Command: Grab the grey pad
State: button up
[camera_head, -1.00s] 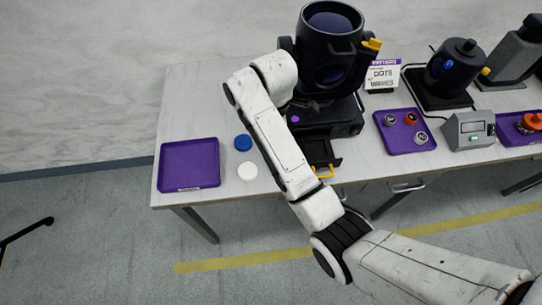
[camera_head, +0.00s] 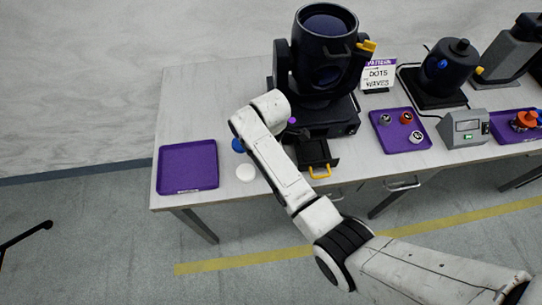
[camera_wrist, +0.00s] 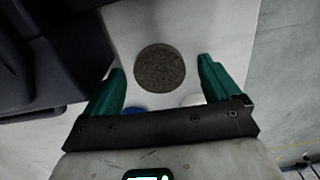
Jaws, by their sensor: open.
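The grey pad (camera_wrist: 160,67) is a round, flat, speckled dark-grey disc on the white table in the wrist view. In the head view it does not show; my arm covers that part of the table. My gripper (camera_wrist: 160,66) is open, with its two green fingers apart, one on each side of the pad in the picture. Nothing is held between them. The pad appears still on the table; I cannot tell the exact height of the fingers above it.
A blue disc (camera_head: 237,146) and a white disc (camera_head: 246,173) lie on the table (camera_head: 190,100) near my arm. A purple tray (camera_head: 188,190) is at the left. A big black lamp (camera_head: 322,75) stands behind, with an open black drawer (camera_head: 316,155) at its front.

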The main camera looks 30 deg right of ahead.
jog(key=shift+c, duration=0.2)
jog(key=c, duration=1.1)
jog(key=shift+r, duration=0.1)
